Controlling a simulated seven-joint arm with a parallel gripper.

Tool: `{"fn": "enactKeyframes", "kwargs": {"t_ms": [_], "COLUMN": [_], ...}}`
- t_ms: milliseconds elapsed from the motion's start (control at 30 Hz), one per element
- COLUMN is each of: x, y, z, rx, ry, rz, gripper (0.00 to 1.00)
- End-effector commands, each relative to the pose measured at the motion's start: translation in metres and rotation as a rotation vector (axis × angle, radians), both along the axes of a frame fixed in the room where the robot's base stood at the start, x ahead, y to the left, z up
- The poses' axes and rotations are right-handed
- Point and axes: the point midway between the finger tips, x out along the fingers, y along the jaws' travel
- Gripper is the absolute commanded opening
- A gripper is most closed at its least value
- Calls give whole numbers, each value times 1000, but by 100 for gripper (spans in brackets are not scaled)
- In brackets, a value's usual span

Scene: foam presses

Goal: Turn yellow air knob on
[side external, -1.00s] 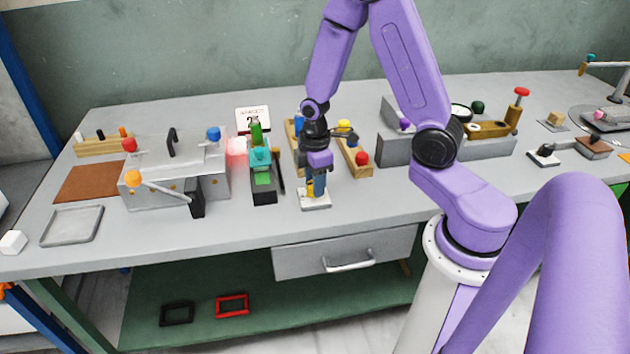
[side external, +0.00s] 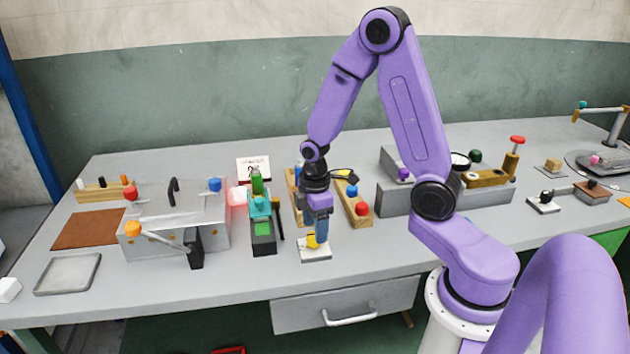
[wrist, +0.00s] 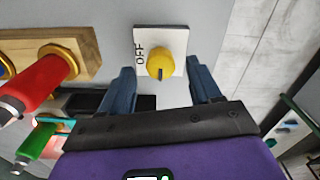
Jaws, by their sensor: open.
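The yellow air knob (wrist: 160,66) sits on a white square plate (wrist: 178,38) in the wrist view. The word OFF is printed on the plate beside it, and a dark mark shows on the knob's edge nearest my gripper. In the side view the knob (side external: 311,240) and its plate (side external: 316,252) are near the table's front edge. My gripper (side external: 317,232) points down over it there. In the wrist view my gripper (wrist: 162,80) is open, with one blue finger on each side of the knob and gaps between. Whether the fingertips touch the plate cannot be told.
A wooden rack with a red-capped piece (side external: 361,208) stands to the right. A black holder with green parts (side external: 262,238) is to the left. A metal box with an orange-knobbed lever (side external: 133,229) stands further left. A drawer (side external: 395,296) is below the front edge.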

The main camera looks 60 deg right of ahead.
Motion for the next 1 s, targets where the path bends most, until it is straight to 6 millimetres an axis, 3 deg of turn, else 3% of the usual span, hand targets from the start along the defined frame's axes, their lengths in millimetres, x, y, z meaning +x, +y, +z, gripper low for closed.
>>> {"fn": "enactKeyframes", "kwargs": {"t_ms": [700,1000], "x": [1,0], "y": [0,0], "z": [123,148], "rx": [0,0], "ry": [-6,0], "rz": [2,2], "gripper": [63,63]}}
